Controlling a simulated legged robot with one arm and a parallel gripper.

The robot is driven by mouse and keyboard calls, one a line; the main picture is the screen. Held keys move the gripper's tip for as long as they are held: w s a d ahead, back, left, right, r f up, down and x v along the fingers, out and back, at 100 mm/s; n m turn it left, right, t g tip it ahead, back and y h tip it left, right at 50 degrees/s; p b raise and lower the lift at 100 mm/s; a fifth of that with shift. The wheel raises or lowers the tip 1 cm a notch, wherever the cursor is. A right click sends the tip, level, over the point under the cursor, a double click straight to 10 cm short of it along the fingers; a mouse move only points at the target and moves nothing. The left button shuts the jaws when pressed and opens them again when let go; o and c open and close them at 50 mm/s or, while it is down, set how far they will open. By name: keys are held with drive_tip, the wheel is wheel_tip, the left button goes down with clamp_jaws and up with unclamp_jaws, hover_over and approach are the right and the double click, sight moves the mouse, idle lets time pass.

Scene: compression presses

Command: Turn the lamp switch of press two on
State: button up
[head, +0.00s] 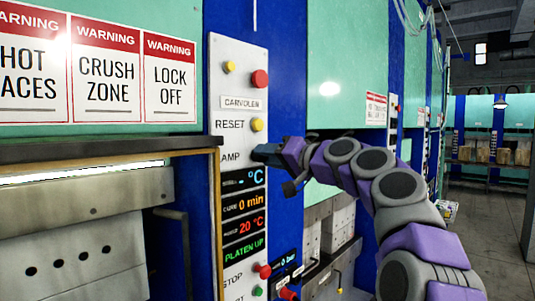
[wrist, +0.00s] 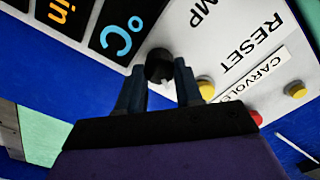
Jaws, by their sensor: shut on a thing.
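The white control panel (head: 238,110) of the near press carries a label row ending in "AMP", partly covered by my gripper. My gripper (head: 268,153) reaches in from the right against the panel at that label. In the wrist view, my gripper (wrist: 160,78) has its two dark fingers on either side of a black round switch knob (wrist: 159,64) and is shut on it. The knob sits beside the "MP" lettering. The head view does not clearly show the knob, and its on or off position cannot be told. No press number is legible.
Above are a yellow button (head: 257,125) by "RESET", a red button (head: 260,78) and a small yellow one (head: 229,67). Below are lit displays (head: 244,225), one reading "PLATEN UP", and a red stop button (head: 265,271). A press opening with a metal edge (head: 80,170) lies left.

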drive_tip(key=shift+f, duration=0.1)
idle(0.4)
drive_tip(key=o, duration=1)
drive_tip(key=shift+w+d, duration=0.1)
drive_tip(key=shift+d, duration=0.1)
drive_tip(key=shift+o, duration=0.2)
drive_tip(key=b+v, duration=0.2)
drive_tip(key=v, duration=1.5)
drive_tip(key=shift+d, duration=0.25)
drive_tip(key=shift+a+f, duration=0.1)
drive_tip(key=shift+f, duration=0.05)
